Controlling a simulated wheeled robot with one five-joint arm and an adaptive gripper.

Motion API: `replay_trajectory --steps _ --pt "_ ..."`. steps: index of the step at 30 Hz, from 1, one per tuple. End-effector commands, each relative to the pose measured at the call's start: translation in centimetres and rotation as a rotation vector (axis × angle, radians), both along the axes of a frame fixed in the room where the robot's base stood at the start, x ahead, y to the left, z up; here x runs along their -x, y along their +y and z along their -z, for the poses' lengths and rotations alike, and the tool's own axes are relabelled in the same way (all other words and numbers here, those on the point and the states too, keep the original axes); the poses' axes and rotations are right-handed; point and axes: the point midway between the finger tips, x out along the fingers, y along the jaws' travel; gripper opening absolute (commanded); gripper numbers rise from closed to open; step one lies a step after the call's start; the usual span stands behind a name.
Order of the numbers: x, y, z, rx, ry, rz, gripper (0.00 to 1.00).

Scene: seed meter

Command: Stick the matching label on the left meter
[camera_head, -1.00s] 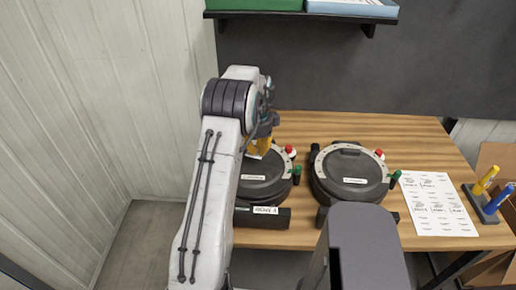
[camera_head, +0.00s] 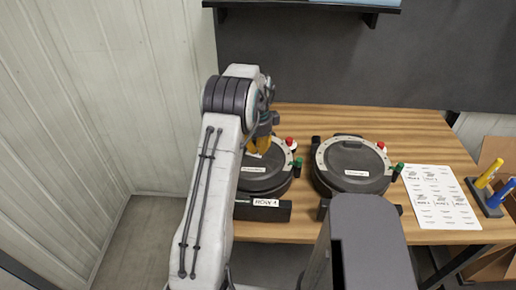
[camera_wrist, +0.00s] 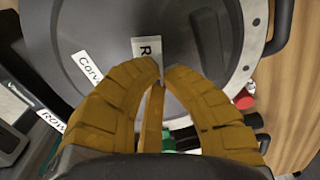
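The left meter (camera_head: 262,181) is a dark round lid with a pale rim; its front label reads roughly "Corv" in the wrist view (camera_wrist: 88,68). A black bar in front carries a white name label (camera_head: 266,203). My gripper (camera_wrist: 163,72) has yellow fingers with tips together at a small white label (camera_wrist: 147,47) showing "R", seen just above the lid; whether it touches the lid I cannot tell. In the head view my gripper (camera_head: 260,148) is over the back of the left meter, partly hidden by my arm. The label sheet (camera_head: 437,205) lies at the right.
A similar right meter (camera_head: 352,160) stands beside the left one. Red and green knobs sit at the meters' right sides. A stand with yellow and blue pens (camera_head: 487,190) is at the table's right edge. A shelf (camera_head: 310,10) hangs above the back; the table behind the meters is clear.

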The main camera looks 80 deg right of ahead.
Motion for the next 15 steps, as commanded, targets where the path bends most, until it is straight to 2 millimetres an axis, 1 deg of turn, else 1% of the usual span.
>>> replay_trajectory --steps 15 --pt "0.00 0.00 0.32 0.000 0.000 0.000 0.00"
